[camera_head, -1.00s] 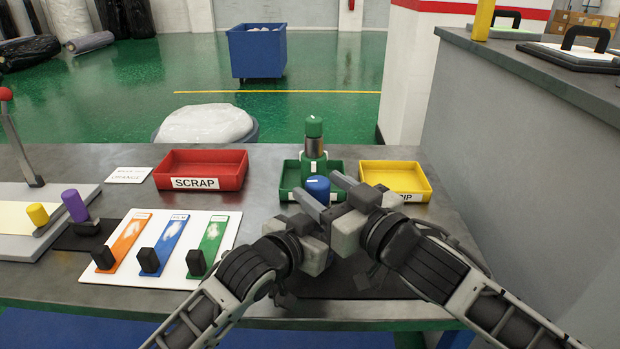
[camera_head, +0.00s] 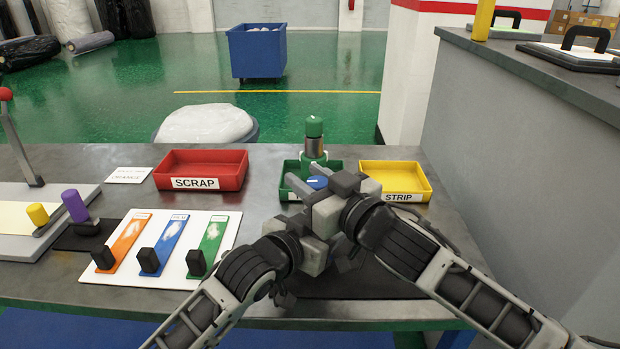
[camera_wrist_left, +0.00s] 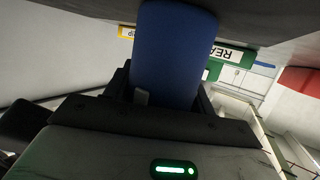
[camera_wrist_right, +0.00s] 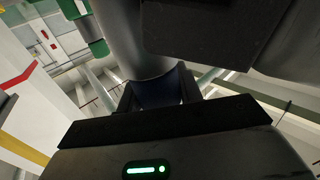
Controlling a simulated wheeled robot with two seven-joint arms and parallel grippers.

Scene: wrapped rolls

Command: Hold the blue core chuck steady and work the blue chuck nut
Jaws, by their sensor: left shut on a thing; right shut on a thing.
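The blue chuck nut (camera_head: 317,183) shows as a small blue top with a white mark, just in front of the green tray and partly hidden by my grippers. My right gripper (camera_head: 332,188) is shut on it from the right; a dark blue piece (camera_wrist_right: 158,92) shows between its fingers in the right wrist view. My left gripper (camera_head: 308,208) is below and beside it, shut on the blue core chuck (camera_wrist_left: 174,55), whose blue body fills the space between the fingers in the left wrist view. The chuck's lower part is hidden in the head view.
A green chuck (camera_head: 314,140) stands upright in the green tray (camera_head: 288,181) behind. A red SCRAP tray (camera_head: 240,172) and yellow STRIP tray (camera_head: 425,190) flank it. A white board (camera_head: 190,270) with orange, blue and green strips lies left. A grey counter (camera_head: 520,140) rises at right.

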